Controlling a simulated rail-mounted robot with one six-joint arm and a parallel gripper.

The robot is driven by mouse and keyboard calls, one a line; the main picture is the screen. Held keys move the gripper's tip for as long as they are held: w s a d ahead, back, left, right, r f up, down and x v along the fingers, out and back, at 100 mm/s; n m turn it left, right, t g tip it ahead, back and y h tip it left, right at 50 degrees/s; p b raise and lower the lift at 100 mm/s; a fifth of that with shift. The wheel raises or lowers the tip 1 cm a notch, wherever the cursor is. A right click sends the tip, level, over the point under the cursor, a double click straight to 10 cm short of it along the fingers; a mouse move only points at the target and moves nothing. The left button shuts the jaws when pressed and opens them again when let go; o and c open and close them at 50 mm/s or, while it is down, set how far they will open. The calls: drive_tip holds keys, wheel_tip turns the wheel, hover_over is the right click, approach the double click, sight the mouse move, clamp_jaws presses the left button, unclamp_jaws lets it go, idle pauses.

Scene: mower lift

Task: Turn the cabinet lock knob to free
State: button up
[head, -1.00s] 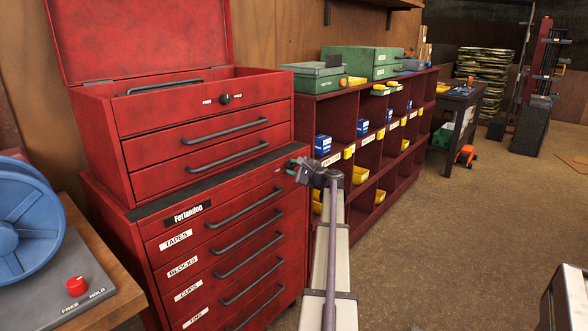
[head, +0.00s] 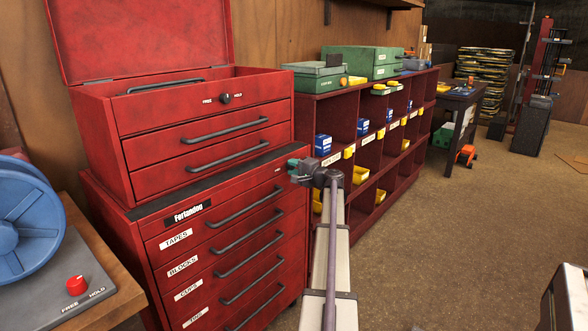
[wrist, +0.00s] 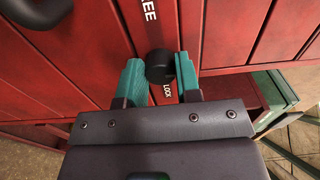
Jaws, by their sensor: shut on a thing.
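The red lower cabinet (head: 155,232) stands at the left with labelled drawers. My gripper (head: 294,170) is at its upper right front corner. In the wrist view, the round black lock knob (wrist: 160,66) sits on the red cabinet front between the two teal fingers of my gripper (wrist: 162,75), which is shut on it. A white FREE label (wrist: 149,12) is above the knob and a LOCK label (wrist: 168,89) is below it. In the head view the gripper hides this knob. The knob's pointer direction cannot be made out.
A red tool chest (head: 200,125) with its lid up and its own knob (head: 225,98) stands on the cabinet. A red shelf unit (head: 345,130) with bins is just right of my gripper. A blue reel (head: 25,222) is on the bench at left. Open floor lies to the right.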

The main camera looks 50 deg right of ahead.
idle(0.3)
drive_tip(key=o, duration=0.9)
drive_tip(key=shift+s, duration=0.1)
drive_tip(key=s, duration=1)
drive_tip(key=shift+s+a, duration=0.3)
drive_tip(key=shift+d, duration=0.1)
